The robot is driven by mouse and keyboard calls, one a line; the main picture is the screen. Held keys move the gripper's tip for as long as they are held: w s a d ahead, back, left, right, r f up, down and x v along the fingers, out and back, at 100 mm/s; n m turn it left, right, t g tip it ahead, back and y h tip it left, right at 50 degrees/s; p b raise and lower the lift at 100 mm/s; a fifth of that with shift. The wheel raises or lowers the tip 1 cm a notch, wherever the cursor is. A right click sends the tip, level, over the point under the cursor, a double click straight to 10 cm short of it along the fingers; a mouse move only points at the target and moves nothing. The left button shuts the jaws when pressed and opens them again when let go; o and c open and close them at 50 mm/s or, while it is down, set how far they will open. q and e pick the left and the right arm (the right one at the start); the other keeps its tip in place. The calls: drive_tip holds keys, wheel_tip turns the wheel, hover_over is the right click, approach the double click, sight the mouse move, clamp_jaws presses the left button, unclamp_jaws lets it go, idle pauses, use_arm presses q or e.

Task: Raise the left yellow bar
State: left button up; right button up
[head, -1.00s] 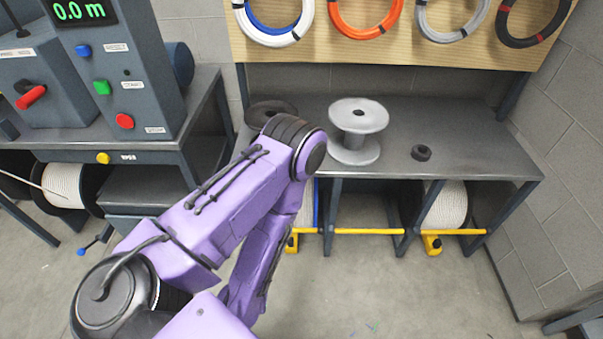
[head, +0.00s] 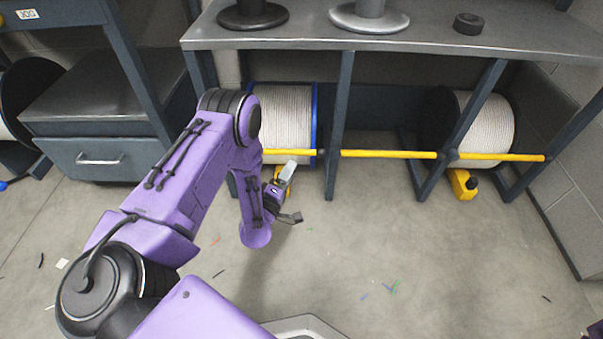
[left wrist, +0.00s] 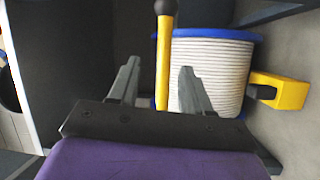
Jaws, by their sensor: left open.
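The left yellow bar (head: 292,152) runs level across the front of the left spool (head: 285,112), which has white rope and a blue rim. Part of the bar and spool is hidden behind my left arm. My left gripper (head: 293,193) is open and empty, low in front of the spool. In the left wrist view the bar (left wrist: 164,70) appears upright, with a black end at the top, and lines up between the two open fingers (left wrist: 159,72). I cannot tell how far it lies beyond the fingertips. My right gripper is not in view.
Dark rack legs (head: 341,125) stand beside the left spool. A yellow floor bracket (head: 462,184) sits under the right side. The floor (head: 400,250) in front is mostly clear.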

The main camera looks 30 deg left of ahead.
use_arm(q)
drive_tip(key=w+a+n+t+b, duration=0.1)
drive_tip(key=w+b, duration=0.3)
drive_tip(key=w, duration=0.7)
drive_tip(key=shift+a+r+y+b, duration=0.2)
drive_tip(key=shift+a+y+b, duration=0.15)
drive_tip(key=shift+a, duration=0.5)
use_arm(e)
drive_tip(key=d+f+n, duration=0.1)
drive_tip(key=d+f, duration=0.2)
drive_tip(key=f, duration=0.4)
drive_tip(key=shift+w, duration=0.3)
use_arm(q)
drive_tip(key=shift+w, duration=0.1)
drive_tip(key=shift+c, duration=0.4)
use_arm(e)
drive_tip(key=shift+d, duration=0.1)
use_arm(q)
clamp_jaws()
